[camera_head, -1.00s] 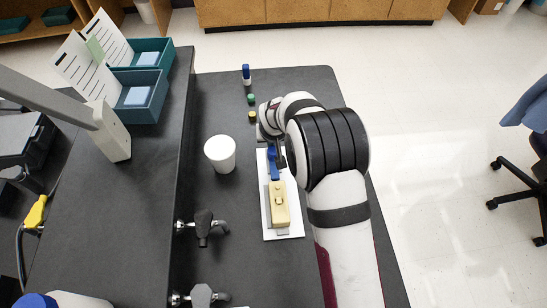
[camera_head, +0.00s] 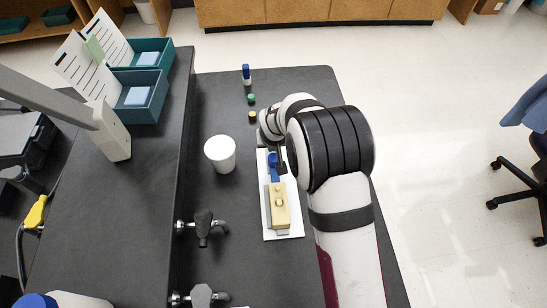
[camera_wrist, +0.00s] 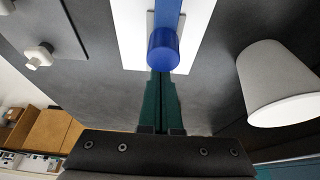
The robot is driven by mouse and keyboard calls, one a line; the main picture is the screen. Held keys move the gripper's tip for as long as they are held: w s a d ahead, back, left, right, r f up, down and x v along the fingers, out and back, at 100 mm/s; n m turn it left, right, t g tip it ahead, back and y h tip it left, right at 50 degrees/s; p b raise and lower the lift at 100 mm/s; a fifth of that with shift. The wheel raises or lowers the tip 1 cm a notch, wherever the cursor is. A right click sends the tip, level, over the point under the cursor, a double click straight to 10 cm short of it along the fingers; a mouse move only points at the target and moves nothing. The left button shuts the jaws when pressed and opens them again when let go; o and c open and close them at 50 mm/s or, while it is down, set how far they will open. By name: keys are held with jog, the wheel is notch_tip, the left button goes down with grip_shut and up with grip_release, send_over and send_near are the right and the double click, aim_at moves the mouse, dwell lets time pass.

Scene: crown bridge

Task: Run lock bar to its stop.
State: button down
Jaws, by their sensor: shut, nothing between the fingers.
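A blue bar (camera_head: 274,175) with a round blue knob (camera_head: 272,159) at its far end lies along a white plate (camera_head: 267,223). Its near end meets a tan block (camera_head: 279,207) with a small peg on top. In the wrist view the knob (camera_wrist: 163,48) stands up from the bar (camera_wrist: 168,12). My gripper (camera_wrist: 161,74) is shut and empty, its teal fingertips right at the knob on the side away from the block. I cannot tell whether they touch it. In the head view my gripper (camera_head: 282,166) is partly hidden by my wrist.
A white cup (camera_head: 220,153) stands left of the plate, close to my gripper in the wrist view (camera_wrist: 277,84). Small green and yellow pieces and a blue-capped bottle (camera_head: 246,74) stand beyond. Bench taps (camera_head: 204,228) are at the left.

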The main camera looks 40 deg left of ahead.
jog(key=shift+w+a, duration=0.25)
notch_tip(320, 180, up, 7)
dwell(0.4)
jog(key=w+d+r+m+h, duration=0.15)
jog(key=d+r+m, duration=0.4)
jog(key=d, duration=0.85)
jog(key=s+d+r+m+g, duration=0.1)
jog(key=s+d+r, duration=0.2)
jog(key=d, duration=0.5)
jog(key=s+d+r+m+g, duration=0.1)
jog(key=s+d+r+m, duration=0.2)
jog(key=d, duration=0.4)
jog(key=s+d+m, duration=0.2)
jog(key=s+d, duration=0.3)
jog(key=s, duration=0.4)
jog(key=s+d+m+g, duration=0.1)
jog(key=s+d+m, duration=0.2)
jog(key=s, duration=0.5)
jog(key=shift+s+d+r, duration=0.2)
jog(key=shift+s+d, duration=0.15)
jog(key=shift+d, duration=0.55)
